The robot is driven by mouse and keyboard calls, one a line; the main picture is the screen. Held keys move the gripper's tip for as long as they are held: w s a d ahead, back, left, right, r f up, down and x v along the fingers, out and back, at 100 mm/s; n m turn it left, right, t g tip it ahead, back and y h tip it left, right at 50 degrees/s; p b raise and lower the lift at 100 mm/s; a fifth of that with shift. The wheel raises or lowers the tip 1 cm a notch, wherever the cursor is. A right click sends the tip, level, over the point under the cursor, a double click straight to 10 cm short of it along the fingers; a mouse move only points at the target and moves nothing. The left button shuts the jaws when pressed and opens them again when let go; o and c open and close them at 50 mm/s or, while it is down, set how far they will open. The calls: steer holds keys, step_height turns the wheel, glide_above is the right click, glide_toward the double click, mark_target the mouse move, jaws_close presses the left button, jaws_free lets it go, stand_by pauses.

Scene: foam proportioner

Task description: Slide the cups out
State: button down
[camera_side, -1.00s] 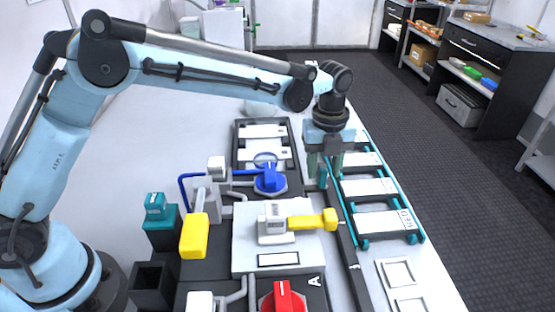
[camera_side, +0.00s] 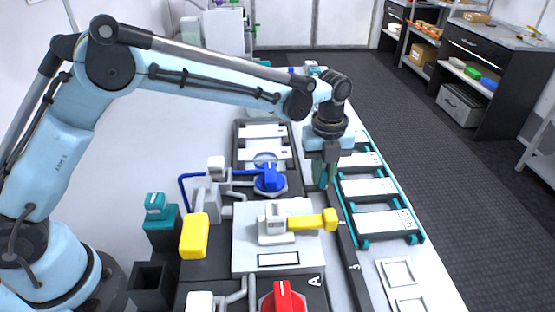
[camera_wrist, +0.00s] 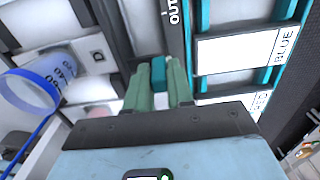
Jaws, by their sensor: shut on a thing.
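My gripper (camera_side: 325,178) is down at the dark rail (camera_side: 349,245) between the middle panel and the teal frame. In the wrist view its green fingers (camera_wrist: 161,72) are shut on a small teal block (camera_wrist: 158,76), one on each side. In the side view the fingers hide this block. A clear cup with a blue rim (camera_wrist: 32,92) and blue printing shows at the left of the wrist view. It seems to be the round clear thing (camera_side: 265,158) behind the blue knob. I cannot make out other cups.
The teal ladder-like frame (camera_side: 361,242) with white labelled plates is close right of the gripper. The blue knob (camera_side: 269,179), yellow lever (camera_side: 312,221) and red knob (camera_side: 283,302) stand up from the panel at left and front. "OUT" is printed on the rail (camera_wrist: 172,30).

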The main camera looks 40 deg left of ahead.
steer(key=shift+w+a, duration=2.1)
steer(key=c, duration=1)
jaws_free()
steer(key=shift+c, duration=0.2)
steer(key=shift+d, duration=0.1)
steer(key=shift+r, duration=0.2)
step_height(320, 180, up, 12)
steer(key=shift+f, duration=0.15)
steer(key=shift+s, duration=0.1)
